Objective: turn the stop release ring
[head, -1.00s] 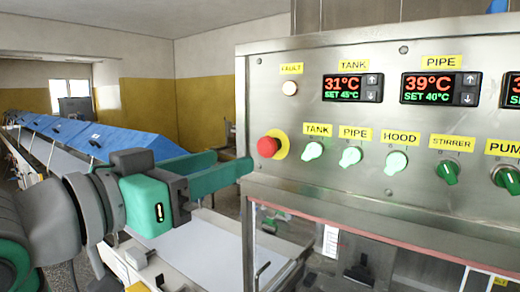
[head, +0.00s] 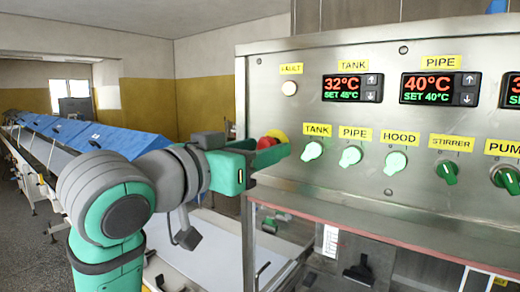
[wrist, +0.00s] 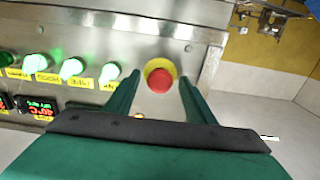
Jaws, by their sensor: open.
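The red stop button (head: 265,142) with its yellow ring (head: 280,135) is on the left end of the steel control panel, partly hidden by my gripper in the head view. In the wrist view the red button (wrist: 159,78) and the yellow ring (wrist: 158,63) around it show fully. My gripper (head: 282,151) points at the panel. In the wrist view its green fingers stand open, one on each side of the button, with gaps on both sides. I cannot tell whether the fingertips reach past the button's face.
Green-lit tank (head: 313,151), pipe (head: 350,156) and hood (head: 396,162) knobs sit right of the button. The fault lamp (head: 289,88) and temperature displays (head: 351,87) are above. A conveyor with blue covers (head: 110,139) runs back at left.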

